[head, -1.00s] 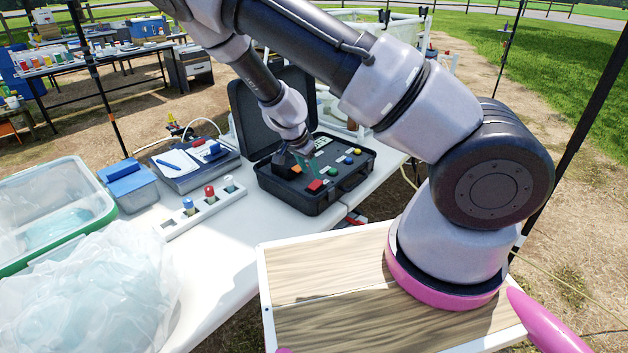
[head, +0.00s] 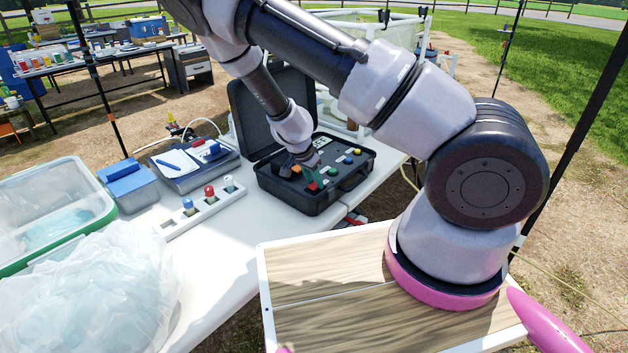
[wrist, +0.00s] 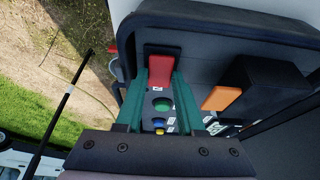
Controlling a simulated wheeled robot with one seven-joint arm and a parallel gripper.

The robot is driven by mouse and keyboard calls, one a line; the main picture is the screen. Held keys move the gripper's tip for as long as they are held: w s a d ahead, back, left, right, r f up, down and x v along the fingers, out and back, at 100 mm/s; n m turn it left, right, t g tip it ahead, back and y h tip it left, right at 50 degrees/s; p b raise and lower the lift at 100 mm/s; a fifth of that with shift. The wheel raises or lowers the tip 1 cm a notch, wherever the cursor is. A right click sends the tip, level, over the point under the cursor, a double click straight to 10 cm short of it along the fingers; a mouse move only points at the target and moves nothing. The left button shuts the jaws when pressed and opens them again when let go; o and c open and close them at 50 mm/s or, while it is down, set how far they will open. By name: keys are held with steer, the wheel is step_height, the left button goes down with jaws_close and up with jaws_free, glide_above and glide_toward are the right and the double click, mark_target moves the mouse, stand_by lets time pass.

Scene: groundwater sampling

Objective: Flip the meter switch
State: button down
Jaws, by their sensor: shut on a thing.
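The meter is a black open case (head: 300,195) on the white table, with its lid raised behind it. Its panel carries a red switch (wrist: 160,65), which shows in part in the head view (head: 313,185). My gripper (wrist: 161,78) has green fingers, one on each side of the red switch, shut on it. In the head view my gripper (head: 308,176) is low over the panel's front part and hides some of it.
Green, blue and yellow knobs and an orange part (wrist: 221,97) sit near the switch on the panel. A white rack (head: 208,205) with coloured caps, a blue-lidded box (head: 128,185) and a clipboard (head: 180,162) lie left of the case.

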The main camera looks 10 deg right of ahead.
steer(key=shift+w+d+g+y, duration=0.15)
steer(key=shift+d+g+y, duration=0.15)
steer(key=shift+g+y, duration=0.5)
steer(key=shift+w+d+g+y, duration=0.15)
steer(key=shift+g+y, duration=0.35)
steer(key=shift+y, duration=0.5)
steer(key=c, duration=0.8)
jaws_free()
steer(key=shift+r, duration=0.1)
step_height(320, 180, up, 11)
